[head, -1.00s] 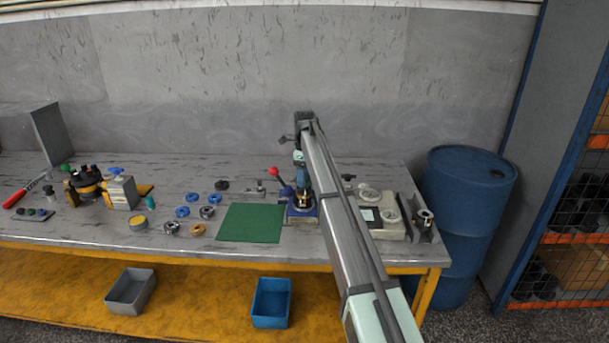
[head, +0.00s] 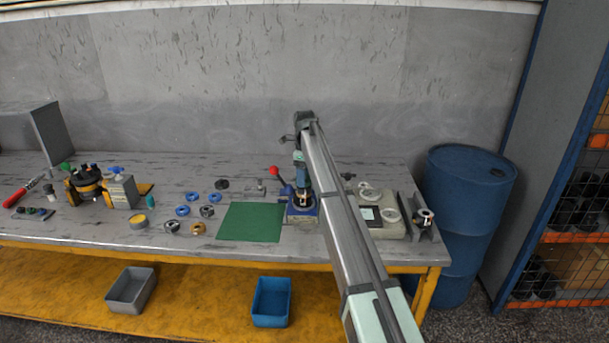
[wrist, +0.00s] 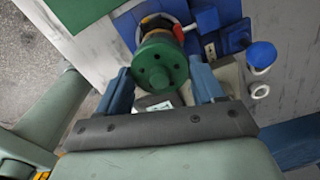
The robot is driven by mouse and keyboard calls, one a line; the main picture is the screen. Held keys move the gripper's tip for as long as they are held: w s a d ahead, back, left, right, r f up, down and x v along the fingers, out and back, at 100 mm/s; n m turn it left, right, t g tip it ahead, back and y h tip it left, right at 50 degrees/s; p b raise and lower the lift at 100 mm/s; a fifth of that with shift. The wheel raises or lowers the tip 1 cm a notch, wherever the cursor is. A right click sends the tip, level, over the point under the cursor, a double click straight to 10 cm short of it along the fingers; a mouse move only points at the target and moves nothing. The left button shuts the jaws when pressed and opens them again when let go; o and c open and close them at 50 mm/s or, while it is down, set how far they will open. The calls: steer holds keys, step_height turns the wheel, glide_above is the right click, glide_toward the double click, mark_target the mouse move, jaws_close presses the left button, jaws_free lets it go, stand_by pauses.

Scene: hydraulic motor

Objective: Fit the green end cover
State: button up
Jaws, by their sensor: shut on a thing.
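The green end cover (wrist: 158,66) is a round disc with several small holes, seen face-on in the wrist view. My gripper (wrist: 163,84) has its two blue fingers on either side of the cover and is shut on it. Beyond the cover is a round part with red, yellow and dark areas (wrist: 160,22), mostly hidden. I cannot tell whether the cover touches it. In the head view, my gripper (head: 302,186) is over the blue fixture (head: 301,212) with the red-knobbed lever (head: 273,171). The cover cannot be made out there.
A green mat (head: 250,222) lies left of the fixture. Blue, dark and brass rings (head: 192,197) lie further left. A pale unit with round dials (head: 381,212) stands close on the right, with a metal V-shaped holder (head: 424,222) beyond. A blue drum (head: 468,215) stands past the bench end.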

steer(key=shift+f, duration=0.85)
stand_by(2.1)
steer(key=o, duration=1.3)
steer(key=shift+o, duration=0.5)
steer(key=shift+r, duration=0.15)
steer(key=shift+r, duration=2.55)
